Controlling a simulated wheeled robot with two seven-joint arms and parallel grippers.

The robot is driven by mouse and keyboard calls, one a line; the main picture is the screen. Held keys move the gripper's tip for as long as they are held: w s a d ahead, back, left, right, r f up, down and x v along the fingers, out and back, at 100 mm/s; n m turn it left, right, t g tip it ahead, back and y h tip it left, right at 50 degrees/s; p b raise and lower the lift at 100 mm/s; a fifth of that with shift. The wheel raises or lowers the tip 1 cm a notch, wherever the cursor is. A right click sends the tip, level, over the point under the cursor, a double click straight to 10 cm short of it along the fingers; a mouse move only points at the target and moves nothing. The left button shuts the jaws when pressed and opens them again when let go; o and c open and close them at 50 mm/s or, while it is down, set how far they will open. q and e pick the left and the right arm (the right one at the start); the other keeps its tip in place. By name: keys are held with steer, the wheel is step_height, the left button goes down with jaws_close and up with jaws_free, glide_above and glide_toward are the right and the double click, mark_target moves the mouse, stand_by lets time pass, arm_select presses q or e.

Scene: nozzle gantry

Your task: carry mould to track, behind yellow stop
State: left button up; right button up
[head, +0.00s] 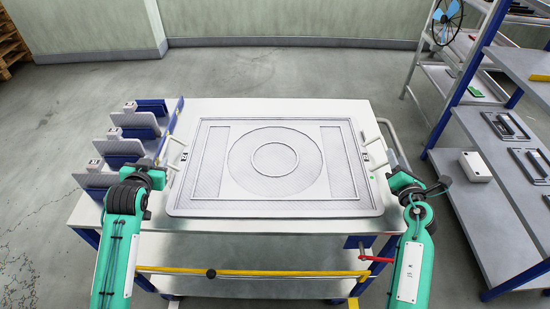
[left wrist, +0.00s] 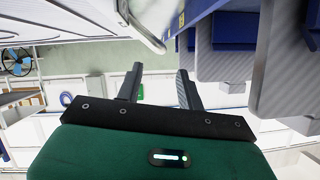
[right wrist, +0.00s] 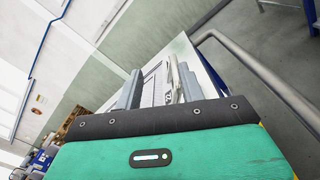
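The mould (head: 215,172) is a wide, flat grey plate with raised rings in its middle. It lies flat on a white table (head: 240,107). A light handle stands at its left side (head: 178,152) and another at its right side (head: 377,155). My left gripper (head: 160,170) is beside the left handle; its two fingers are apart in the left wrist view (left wrist: 158,85). My right gripper (head: 405,182) is beside the right handle; its fingers are apart in the right wrist view (right wrist: 157,90), with the mould's edge beyond them. I cannot make out a track or identify the yellow stop.
Blue and grey holders (head: 135,130) line the left edge. Grey shelves (head: 490,160) stand at the right. The floor behind the table is clear.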

mark_target(164, 147)
arm_select(q)
steer(key=x, duration=0.3)
arm_select(e)
step_height(164, 147, down, 3)
steer(key=shift+w+f, duration=0.1)
steer(key=shift+f, duration=0.1)
arm_select(q)
steer(key=x, duration=0.7)
arm_select(e)
steer(key=w, duration=0.7)
steer(key=shift+w+f, duration=0.15)
steer(key=shift+w, duration=0.05)
arm_select(q)
jaws_close()
arm_select(e)
jaws_close()
arm_select(q)
steer(key=shift+w+r, duration=0.2)
steer(key=shift+r, duration=0.15)
arm_select(e)
steer(key=shift+w+r, duration=0.2)
steer(key=shift+r, duration=0.15)
